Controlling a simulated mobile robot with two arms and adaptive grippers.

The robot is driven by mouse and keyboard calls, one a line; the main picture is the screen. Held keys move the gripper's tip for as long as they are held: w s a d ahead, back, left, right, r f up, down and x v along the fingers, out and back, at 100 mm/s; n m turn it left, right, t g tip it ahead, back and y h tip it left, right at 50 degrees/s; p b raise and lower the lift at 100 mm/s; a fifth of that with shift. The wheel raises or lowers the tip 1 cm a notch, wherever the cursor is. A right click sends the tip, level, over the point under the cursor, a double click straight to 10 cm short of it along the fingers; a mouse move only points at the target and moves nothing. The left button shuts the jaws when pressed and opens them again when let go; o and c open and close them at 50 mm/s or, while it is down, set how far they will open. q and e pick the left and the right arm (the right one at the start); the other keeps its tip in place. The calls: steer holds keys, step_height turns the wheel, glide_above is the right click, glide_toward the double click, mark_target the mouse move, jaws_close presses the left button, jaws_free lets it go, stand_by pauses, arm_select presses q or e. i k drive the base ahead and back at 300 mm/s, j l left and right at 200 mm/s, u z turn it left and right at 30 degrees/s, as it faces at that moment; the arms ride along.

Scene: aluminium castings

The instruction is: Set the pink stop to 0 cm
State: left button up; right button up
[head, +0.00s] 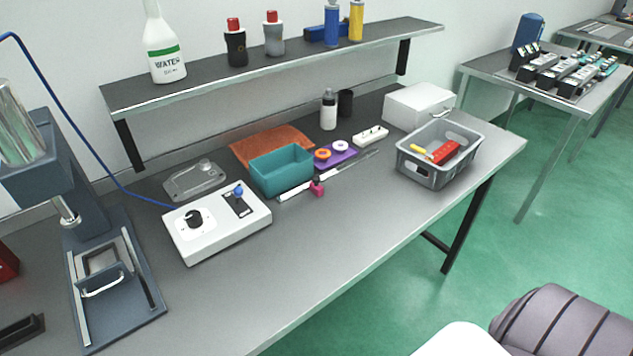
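The pink stop (317,187) sits on a thin metal ruler-like rail (345,168) on the workbench. The rail runs diagonally from the front of the teal bin up to the right. The stop is nearer the rail's left end than its right end, with a stretch of rail showing on both sides. Scale marks are too small to read, so I cannot tell the stop's value. Neither my left nor my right gripper is in view.
A teal bin (282,170), a purple pad (335,156) with two rings and a white control box (217,224) stand near the rail. A grey crate (440,174) is to the right, a press (120,285) at left. The bench front is clear.

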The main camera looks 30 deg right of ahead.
mark_target(315, 187)
steer(key=i+l+u, duration=0.1)
steer(key=l, duration=1.9)
